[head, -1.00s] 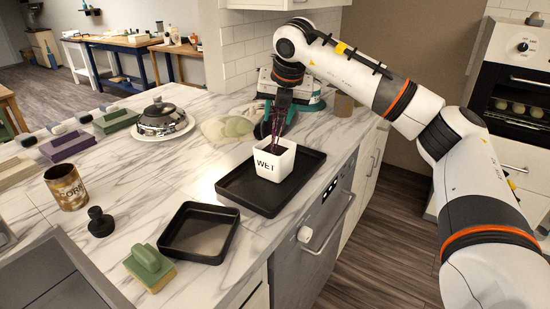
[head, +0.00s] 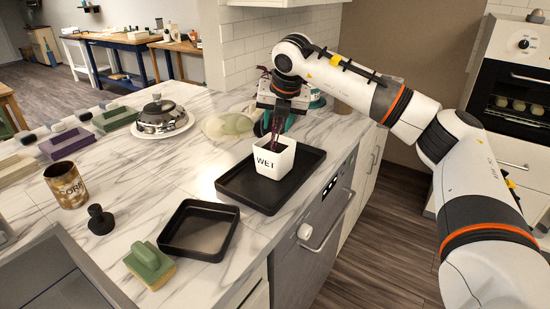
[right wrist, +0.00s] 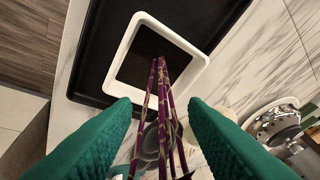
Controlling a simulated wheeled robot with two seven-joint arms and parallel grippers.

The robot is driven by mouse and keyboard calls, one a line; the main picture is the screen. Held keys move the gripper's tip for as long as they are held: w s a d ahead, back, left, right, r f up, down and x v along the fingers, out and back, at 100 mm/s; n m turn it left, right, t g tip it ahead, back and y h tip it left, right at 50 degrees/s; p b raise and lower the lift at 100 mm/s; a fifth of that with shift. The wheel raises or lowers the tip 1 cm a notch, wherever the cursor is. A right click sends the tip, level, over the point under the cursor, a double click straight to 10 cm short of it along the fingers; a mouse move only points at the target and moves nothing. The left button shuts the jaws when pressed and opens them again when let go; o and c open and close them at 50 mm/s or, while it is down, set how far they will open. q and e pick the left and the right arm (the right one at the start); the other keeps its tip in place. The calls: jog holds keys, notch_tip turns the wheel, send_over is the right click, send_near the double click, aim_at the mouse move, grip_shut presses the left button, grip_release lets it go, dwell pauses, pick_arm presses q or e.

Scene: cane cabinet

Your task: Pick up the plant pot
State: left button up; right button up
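The plant pot (head: 274,160) is a white square pot marked "WET", standing upright on a black tray (head: 240,192) on the marble counter. Its purple stems (right wrist: 165,125) rise from the pot and lean toward my right gripper. My right gripper (right wrist: 160,105) has teal fingers spread apart, with the stems between them and a gap visible on both sides. In the head view the right gripper (head: 277,130) is just above and behind the pot, apart from its walls. In the right wrist view the pot's rim (right wrist: 193,82) lies beyond the fingertips. My left gripper is out of view.
An empty black square tray (head: 232,240) sits at the front, beside a green-handled sponge (head: 150,262) and a black stopper (head: 100,220). A mug (head: 66,186) and a covered dish (head: 160,117) stand further left. The counter edge is close right of the pot's tray.

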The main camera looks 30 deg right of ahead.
grip_shut()
dwell(1.5)
